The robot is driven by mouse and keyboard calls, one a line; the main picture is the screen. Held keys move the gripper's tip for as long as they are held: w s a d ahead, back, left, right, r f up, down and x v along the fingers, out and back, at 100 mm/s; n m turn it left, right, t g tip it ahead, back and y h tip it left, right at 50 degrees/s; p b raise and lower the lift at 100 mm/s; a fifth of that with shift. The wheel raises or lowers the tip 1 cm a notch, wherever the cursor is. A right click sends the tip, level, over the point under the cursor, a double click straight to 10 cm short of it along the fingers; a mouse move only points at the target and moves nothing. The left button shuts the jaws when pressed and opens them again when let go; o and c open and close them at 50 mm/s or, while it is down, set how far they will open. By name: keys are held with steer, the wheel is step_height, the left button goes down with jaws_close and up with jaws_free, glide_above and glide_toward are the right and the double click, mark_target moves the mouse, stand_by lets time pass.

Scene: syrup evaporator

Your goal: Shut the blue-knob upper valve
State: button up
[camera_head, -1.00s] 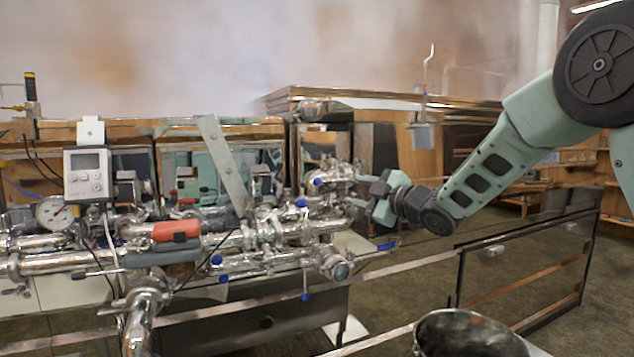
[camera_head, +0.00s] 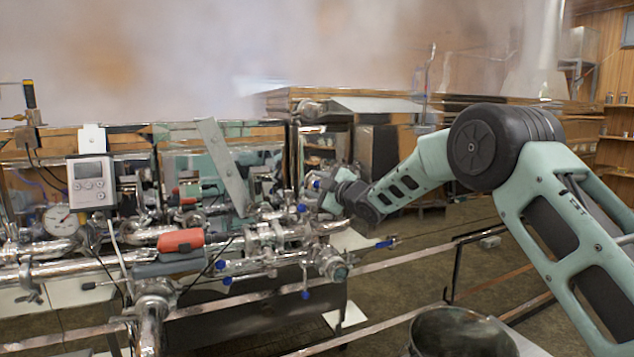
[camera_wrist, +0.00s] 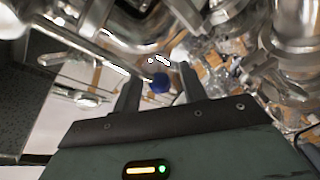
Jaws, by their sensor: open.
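The upper blue knob (camera_head: 317,184) sits high on the right end of the steel pipework in the head view. My gripper (camera_head: 328,196) is right beside it, at its right side, and partly covers the valve there. In the wrist view a round blue knob (camera_wrist: 160,83) shows between the two dark fingers of my open gripper (camera_wrist: 160,76). The fingers stand to its left and right with gaps visible. I cannot tell whether either finger touches it. The valve's body and handle angle are hard to make out.
More blue-tipped handles hang close by, at the centre (camera_head: 302,208), below (camera_head: 305,295) and right (camera_head: 385,243). A red-orange handle (camera_head: 181,240), a gauge (camera_head: 61,221) and a display box (camera_head: 90,183) are left. A steel bucket (camera_head: 462,333) stands in front.

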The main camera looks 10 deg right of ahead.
steer(key=shift+c, duration=0.3)
jaws_close()
steer(key=shift+d+r+m+t+b, duration=0.1)
steer(key=shift+r+m+t+b, duration=0.3)
steer(key=shift+r+m+b, duration=0.45)
steer(key=d+r+m+b, duration=0.1)
steer(key=r+m, duration=0.1)
steer(key=d+r+m+t+b, duration=0.1)
steer(key=r+m, duration=0.1)
steer(key=m, duration=0.1)
steer(key=w+d+r+m+t, duration=0.1)
steer(key=r+m, duration=0.1)
steer(key=m, duration=0.1)
steer(key=shift+d+r+b, duration=0.15)
steer(key=shift+r+b, duration=0.05)
steer(key=shift+b, duration=0.2)
steer(key=shift+w+d+r+m+t+h+b, duration=0.35)
steer(key=shift+d+r+m+h+b, duration=0.25)
steer(key=shift+d+m, duration=1.1)
steer(key=shift+w+d+r+m+t+h+b, duration=0.4)
steer(key=shift+d+m+h, duration=0.45)
steer(key=shift+m, duration=1.4)
steer(key=shift+w+d+r+m+t+h+b, duration=0.2)
steer(key=shift+d+r+m+t+h+b, duration=0.35)
steer(key=shift+d+m, duration=1.2)
steer(key=shift+a+m, duration=0.25)
steer(key=shift+a, duration=0.05)
